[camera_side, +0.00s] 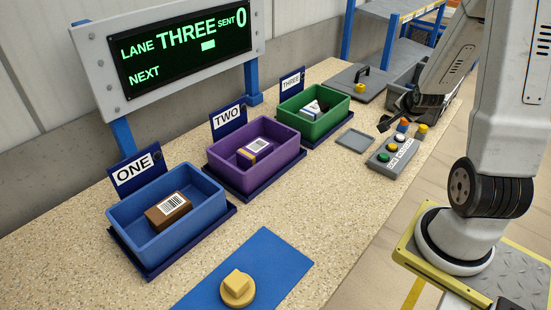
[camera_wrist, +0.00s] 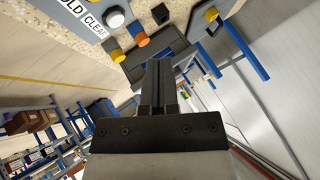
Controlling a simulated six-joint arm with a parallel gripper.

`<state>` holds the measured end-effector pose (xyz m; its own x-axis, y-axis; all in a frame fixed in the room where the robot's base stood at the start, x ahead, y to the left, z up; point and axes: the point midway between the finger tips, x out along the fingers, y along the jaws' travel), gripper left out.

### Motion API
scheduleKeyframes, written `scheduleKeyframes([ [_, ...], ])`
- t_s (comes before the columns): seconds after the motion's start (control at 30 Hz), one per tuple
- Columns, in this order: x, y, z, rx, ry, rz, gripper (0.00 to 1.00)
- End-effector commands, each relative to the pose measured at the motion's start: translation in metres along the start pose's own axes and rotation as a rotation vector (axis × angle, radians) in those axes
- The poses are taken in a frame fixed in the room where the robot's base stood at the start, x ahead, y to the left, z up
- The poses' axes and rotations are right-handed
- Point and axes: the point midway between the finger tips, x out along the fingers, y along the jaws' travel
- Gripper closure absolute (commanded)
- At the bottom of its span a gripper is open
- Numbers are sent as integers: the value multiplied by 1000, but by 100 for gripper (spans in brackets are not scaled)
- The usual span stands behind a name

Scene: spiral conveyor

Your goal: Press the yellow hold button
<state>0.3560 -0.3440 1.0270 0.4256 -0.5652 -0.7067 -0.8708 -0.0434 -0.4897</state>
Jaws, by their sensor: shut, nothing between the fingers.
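A grey button panel (camera_side: 377,171) lies on the counter at the right in the side view, with a row of buttons and a label strip. The small yellow hold button (camera_side: 384,157) is in the middle of that row, between a green one and a white one (camera_side: 398,138). My gripper (camera_side: 385,123) is above the counter near the far end of the panel, apart from the hold button. In the wrist view its fingers (camera_wrist: 159,66) are together and empty.
An orange knob (camera_side: 402,125) and another yellow knob (camera_side: 422,128) stand just past the panel. A flat grey tray (camera_side: 355,141) lies left of it. Blue (camera_side: 125,212), purple (camera_side: 228,166) and green (camera_side: 300,124) bins hold parcels. A display reads LANE THREE.

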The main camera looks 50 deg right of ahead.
Motion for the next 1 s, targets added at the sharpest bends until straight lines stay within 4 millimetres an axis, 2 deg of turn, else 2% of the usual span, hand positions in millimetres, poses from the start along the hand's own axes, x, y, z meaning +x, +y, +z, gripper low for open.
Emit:
scheduleKeyframes([
  [0.13,2,6,-8,36,20,2,100],
  [0.5,2,6,-9,38,22,2,100],
  [0.77,6,9,-5,37,20,3,100],
  [1.0,19,18,4,37,19,4,100],
])
